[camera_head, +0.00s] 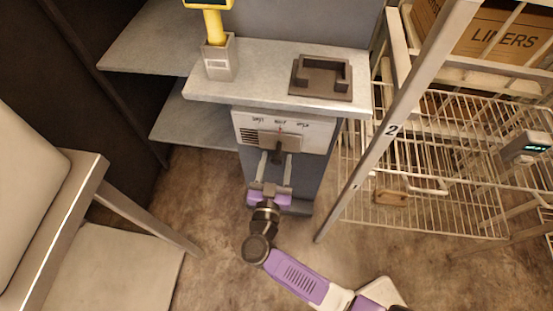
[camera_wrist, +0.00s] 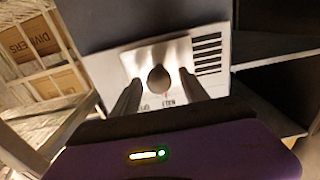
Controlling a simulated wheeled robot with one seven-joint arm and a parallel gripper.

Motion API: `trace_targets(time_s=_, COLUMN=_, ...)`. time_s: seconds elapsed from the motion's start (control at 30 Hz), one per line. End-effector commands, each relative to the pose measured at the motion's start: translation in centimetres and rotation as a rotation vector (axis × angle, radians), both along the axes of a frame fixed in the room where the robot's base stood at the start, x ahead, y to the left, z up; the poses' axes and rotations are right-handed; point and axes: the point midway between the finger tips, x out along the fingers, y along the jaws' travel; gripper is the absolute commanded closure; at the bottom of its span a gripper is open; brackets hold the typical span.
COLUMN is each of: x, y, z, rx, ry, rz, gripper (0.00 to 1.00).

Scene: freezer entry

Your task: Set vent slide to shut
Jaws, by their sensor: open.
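The vent slide is a white panel (camera_head: 301,138) on the front of the grey cabinet, below its top. It has dark slots, small lettering too small to read surely, and a red mark. A dark rounded knob (camera_head: 278,150) sticks out near the panel's middle. My gripper (camera_head: 273,162) is open in front of the panel. In the wrist view, the knob (camera_wrist: 159,78) shows between my two fingers, with a gap on each side. The panel (camera_wrist: 120,62) lies behind it, with its slots to the right. I cannot tell how deep the fingers reach around the knob.
A yellow handheld device (camera_head: 215,25) stands in a grey holder on the counter (camera_head: 262,75), beside a dark bracket tray (camera_head: 321,80). A wire rack (camera_head: 440,170) with a liners box stands close at right. A chair (camera_head: 75,200) is at left. Floor between is clear.

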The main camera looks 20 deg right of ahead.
Motion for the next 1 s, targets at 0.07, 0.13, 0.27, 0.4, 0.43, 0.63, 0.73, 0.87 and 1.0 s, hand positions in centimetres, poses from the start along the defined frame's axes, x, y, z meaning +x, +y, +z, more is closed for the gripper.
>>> trace_targets(time_s=0.07, x=0.49, y=-0.39, z=-0.09, rx=0.0, ry=0.0, rz=-0.001, gripper=0.48)
trace_targets(time_s=0.13, x=0.71, y=-0.54, z=-0.07, rx=-0.001, ry=0.001, rz=0.0, gripper=0.48)
trace_targets(time_s=0.27, x=0.82, y=-0.62, z=-0.03, rx=-0.001, ry=0.001, rz=0.0, gripper=0.48)
trace_targets(time_s=0.4, x=0.82, y=-0.62, z=-0.02, rx=-0.001, ry=0.001, rz=0.0, gripper=0.48)
trace_targets(time_s=0.43, x=0.82, y=-0.61, z=-0.01, rx=-0.001, ry=0.001, rz=0.0, gripper=0.53)
trace_targets(time_s=0.63, x=0.81, y=-0.6, z=-0.01, rx=-0.001, ry=0.001, rz=0.0, gripper=0.93)
trace_targets(time_s=0.73, x=0.81, y=-0.59, z=-0.01, rx=0.0, ry=0.0, rz=0.001, gripper=1.0)
trace_targets(time_s=0.87, x=0.81, y=-0.59, z=-0.01, rx=0.0, ry=0.0, rz=0.001, gripper=1.0)
trace_targets(time_s=1.0, x=0.8, y=-0.58, z=-0.01, rx=0.0, ry=0.0, rz=0.001, gripper=1.0)
